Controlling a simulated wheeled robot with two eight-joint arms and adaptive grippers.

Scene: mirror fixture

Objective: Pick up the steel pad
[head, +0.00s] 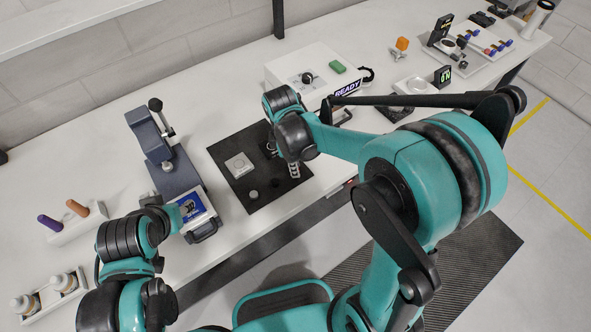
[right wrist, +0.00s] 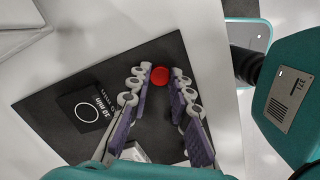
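A pale square block (head: 240,165) with a round mark lies on the black mat (head: 228,150); it may be the steel pad, but I cannot tell for sure. A small grey disc (head: 253,194) lies nearer the mat's front edge. My right gripper (head: 294,172) points down over the mat's right part, right of the block. In the right wrist view its purple-lined fingers (right wrist: 161,76) are apart, with a red round thing (right wrist: 160,76) showing between the tips. A pale piece (right wrist: 168,152) is partly hidden below. My left gripper's fingers are not clear beside the blue device (head: 172,165).
A black box marked 10 min (right wrist: 88,108) lies on the mat. A white READY box (head: 300,65) stands behind the mat. A holder with orange and purple handles (head: 78,222) and a bottle tray (head: 50,292) are at left. Bare bench lies left of the blue device.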

